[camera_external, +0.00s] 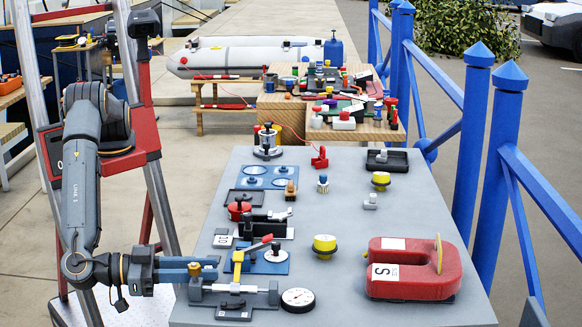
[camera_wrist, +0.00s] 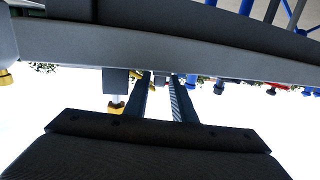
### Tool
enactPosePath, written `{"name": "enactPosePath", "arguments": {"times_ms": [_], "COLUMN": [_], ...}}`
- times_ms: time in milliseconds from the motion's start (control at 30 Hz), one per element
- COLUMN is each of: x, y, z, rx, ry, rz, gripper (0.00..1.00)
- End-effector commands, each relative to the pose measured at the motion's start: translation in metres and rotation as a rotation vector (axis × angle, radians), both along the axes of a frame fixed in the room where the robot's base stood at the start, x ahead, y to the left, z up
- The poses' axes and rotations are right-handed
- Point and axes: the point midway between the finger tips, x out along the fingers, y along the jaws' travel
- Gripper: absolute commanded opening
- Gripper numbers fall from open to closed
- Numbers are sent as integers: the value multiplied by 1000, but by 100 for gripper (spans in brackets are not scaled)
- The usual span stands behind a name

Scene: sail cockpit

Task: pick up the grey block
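A small light-grey piece (camera_external: 370,201) stands on the right half of the grey table, between two yellow-topped knobs; it is the likeliest grey block, but it is too small to be sure. My gripper (camera_external: 213,270) is low at the table's left front side and points right, well to the left of and nearer than that piece. Its two blue fingers also show in the wrist view (camera_wrist: 162,76), apart with a clear gap and nothing held between them. The wrist picture looks upside down, and I cannot pick out the block there.
A clamp with a yellow lever (camera_external: 238,262) stands right by my fingertips. A round dial (camera_external: 298,300) lies in front. A large red magnet-shaped piece (camera_external: 400,284) fills the right front. Several small fixtures line the table's left side. A blue railing (camera_external: 470,150) runs along the right.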

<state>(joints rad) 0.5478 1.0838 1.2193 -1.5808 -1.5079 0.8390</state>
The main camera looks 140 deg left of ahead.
Motion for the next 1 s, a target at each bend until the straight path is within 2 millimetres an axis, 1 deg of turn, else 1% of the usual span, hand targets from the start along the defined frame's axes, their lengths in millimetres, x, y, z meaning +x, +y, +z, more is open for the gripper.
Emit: {"name": "enactPosePath", "arguments": {"times_ms": [67, 267, 367, 400, 433, 733, 867, 1000], "x": [3, 4, 4, 4, 4, 4, 4, 5], "y": [5, 6, 6, 6, 6, 6, 5, 5], "z": [-1, -1, -1, -1, -1, 1, 14, 41], "rx": [0, 0, 0, 0, 0, 0, -1, -2], "ry": [1, 1, 1, 1, 1, 0, -1, -3], "rz": [0, -1, -1, -1, -1, -1, -1, -1], "gripper": [23, 23, 8, 2, 0, 0, 0, 0]}}
